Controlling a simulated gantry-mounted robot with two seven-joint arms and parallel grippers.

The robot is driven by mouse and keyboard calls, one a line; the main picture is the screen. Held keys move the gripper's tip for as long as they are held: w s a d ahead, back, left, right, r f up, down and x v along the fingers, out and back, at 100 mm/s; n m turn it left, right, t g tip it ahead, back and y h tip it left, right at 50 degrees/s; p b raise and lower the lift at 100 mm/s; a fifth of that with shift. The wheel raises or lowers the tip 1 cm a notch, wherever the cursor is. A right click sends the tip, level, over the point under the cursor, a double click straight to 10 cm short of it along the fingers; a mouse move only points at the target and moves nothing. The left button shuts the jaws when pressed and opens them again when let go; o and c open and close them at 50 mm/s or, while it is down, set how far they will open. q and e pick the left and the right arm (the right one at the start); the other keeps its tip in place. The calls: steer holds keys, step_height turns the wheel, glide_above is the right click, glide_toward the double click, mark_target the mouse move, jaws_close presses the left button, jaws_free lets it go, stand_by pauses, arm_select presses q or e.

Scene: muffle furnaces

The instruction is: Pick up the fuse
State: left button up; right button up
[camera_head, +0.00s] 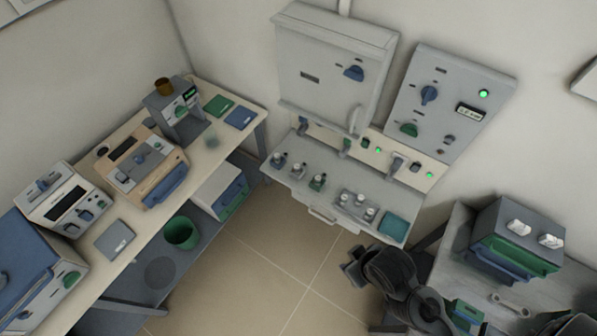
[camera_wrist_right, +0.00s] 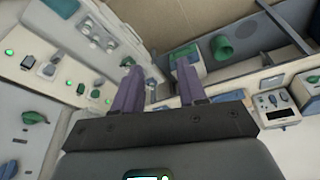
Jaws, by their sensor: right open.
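Several small fuse-like pieces with pale, white-topped bodies stand on the grey shelf (camera_head: 330,212) below the wall panels. One such piece (camera_head: 299,168) stands in the left group, and others sit in a small grey holder (camera_head: 353,207) further right; I cannot tell which is the fuse meant. The shelf also shows in the right wrist view (camera_wrist_right: 75,38), small and tilted. My right gripper (camera_head: 354,264) is dark and lies in front of the shelf, below its right end. In the right wrist view its two purple-grey fingers (camera_wrist_right: 158,72) are apart with nothing between them. My left gripper is not in view.
A grey wall cabinet (camera_head: 330,70) and a control panel (camera_head: 440,105) rise above the shelf. A teal pad (camera_head: 394,227) lies at its right end. A bench (camera_head: 135,210) with furnaces stands left, a grey-green box unit (camera_head: 515,235) right. The floor between is clear.

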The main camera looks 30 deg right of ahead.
steer(key=shift+o, duration=0.4)
steer(key=o, duration=0.4)
